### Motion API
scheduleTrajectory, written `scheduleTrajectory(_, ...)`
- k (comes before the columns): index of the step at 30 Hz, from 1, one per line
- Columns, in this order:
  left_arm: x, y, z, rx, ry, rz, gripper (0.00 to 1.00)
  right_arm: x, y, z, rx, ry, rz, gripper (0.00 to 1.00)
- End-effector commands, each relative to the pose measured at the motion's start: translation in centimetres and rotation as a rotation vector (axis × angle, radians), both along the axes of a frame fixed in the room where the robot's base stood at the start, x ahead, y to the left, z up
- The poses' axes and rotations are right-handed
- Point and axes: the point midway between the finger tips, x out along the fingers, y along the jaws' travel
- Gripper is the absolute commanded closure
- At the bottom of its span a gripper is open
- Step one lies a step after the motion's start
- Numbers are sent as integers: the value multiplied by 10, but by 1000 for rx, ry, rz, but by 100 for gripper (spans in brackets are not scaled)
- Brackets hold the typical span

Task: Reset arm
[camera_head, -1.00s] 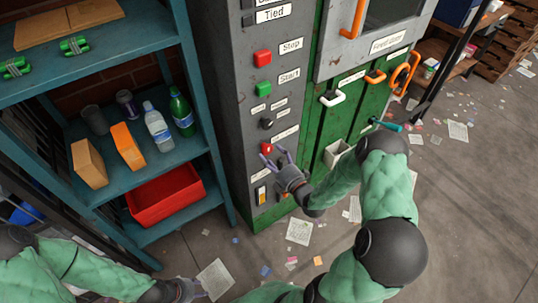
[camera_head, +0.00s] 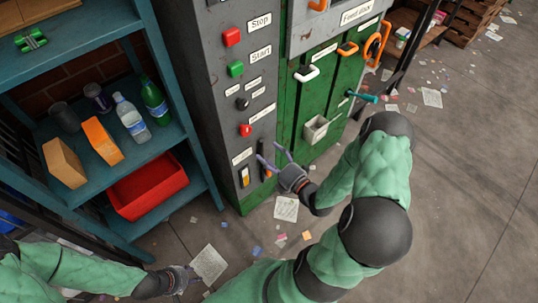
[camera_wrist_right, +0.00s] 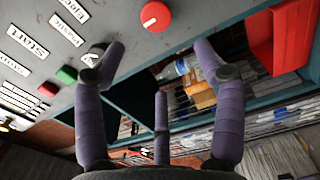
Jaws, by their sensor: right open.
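My right gripper (camera_head: 274,158) is open and empty in front of the lower part of the grey control panel (camera_head: 211,76). Its spread fingers also show in the wrist view (camera_wrist_right: 162,62). A red knob (camera_head: 245,130) on the panel is above and left of the fingers, apart from them; it also shows near the top of the wrist view (camera_wrist_right: 155,16). A yellow-and-black switch (camera_head: 244,177) sits low on the panel, left of the gripper. My left gripper (camera_head: 192,277) hangs low near the floor at the bottom; its finger opening is unclear.
A teal shelf (camera_head: 165,150) at left holds bottles, boxes and a red bin (camera_head: 148,187). The green machine (camera_head: 318,95) has handles and a small grey box (camera_head: 315,129) jutting out. Papers litter the floor, which is open at right.

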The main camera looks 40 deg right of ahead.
Motion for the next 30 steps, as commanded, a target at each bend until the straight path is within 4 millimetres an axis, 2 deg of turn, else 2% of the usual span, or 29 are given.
scheduleTrajectory(10,0,0,0,0,0,0,60,2,1,-2,16,11,1,30)
scheduleTrajectory(14,0,0,2,0,0,0,60,12,10,-16,143,98,6,30)
scheduleTrajectory(18,0,0,6,0,0,0,60,27,32,-49,417,300,-14,30)
scheduleTrajectory(23,0,0,10,0,0,0,60,30,68,-93,756,579,-102,30)
scheduleTrajectory(26,0,0,13,0,0,0,60,23,95,-119,952,755,-196,30)
scheduleTrajectory(30,0,0,16,0,0,0,60,-1,135,-150,1193,997,-382,30)
